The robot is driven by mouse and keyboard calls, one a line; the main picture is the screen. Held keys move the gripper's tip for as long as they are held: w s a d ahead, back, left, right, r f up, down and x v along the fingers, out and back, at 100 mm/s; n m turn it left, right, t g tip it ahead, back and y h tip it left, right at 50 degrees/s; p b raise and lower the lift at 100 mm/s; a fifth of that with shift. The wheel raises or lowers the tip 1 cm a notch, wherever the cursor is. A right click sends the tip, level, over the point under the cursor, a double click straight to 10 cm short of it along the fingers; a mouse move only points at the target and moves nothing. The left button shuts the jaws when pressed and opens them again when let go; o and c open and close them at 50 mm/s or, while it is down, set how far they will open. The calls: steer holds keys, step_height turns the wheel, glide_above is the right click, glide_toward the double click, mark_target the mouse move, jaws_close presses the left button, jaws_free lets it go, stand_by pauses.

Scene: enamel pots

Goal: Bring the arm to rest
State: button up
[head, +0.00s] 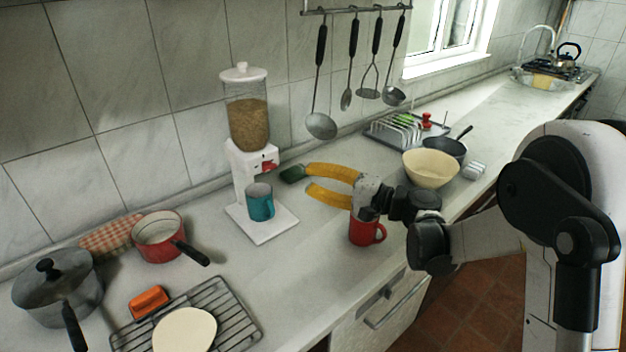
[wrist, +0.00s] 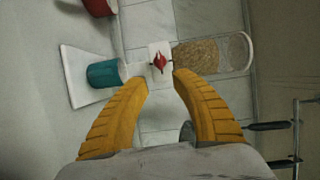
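My gripper (head: 308,181) has two yellow fingers and hangs above the counter, left of the middle of the run. Its fingertips are apart with nothing between them, as the wrist view (wrist: 160,82) also shows. The fingers point left, toward the grain dispenser (head: 246,150). A teal mug (head: 260,204) stands on the dispenser's white base, a little left of and below the fingertips in the head view. It also shows in the wrist view (wrist: 104,74). A red mug (head: 362,234) stands below my wrist, partly hidden by it.
A red saucepan (head: 158,246), a grey pot (head: 58,290), an orange block (head: 149,301) and a wire rack (head: 236,318) with a cream disc sit at left. A cream bowl (head: 431,170), dark pan (head: 447,146) and dish rack (head: 400,131) stand at right. Utensils (head: 321,125) hang behind.

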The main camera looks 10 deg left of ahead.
steer(key=s+d+f+n+h, duration=0.1)
steer(key=s+d+f+h, duration=0.1)
steer(key=s+d+h, duration=0.6)
steer(key=s+d+f+n+t+h, duration=0.1)
steer(key=s+d+h, duration=0.8)
steer(key=s+d, duration=1)
steer(key=shift+d+f+n+t, duration=0.35)
steer(key=shift+d+n, duration=0.35)
steer(key=shift+d, duration=0.55)
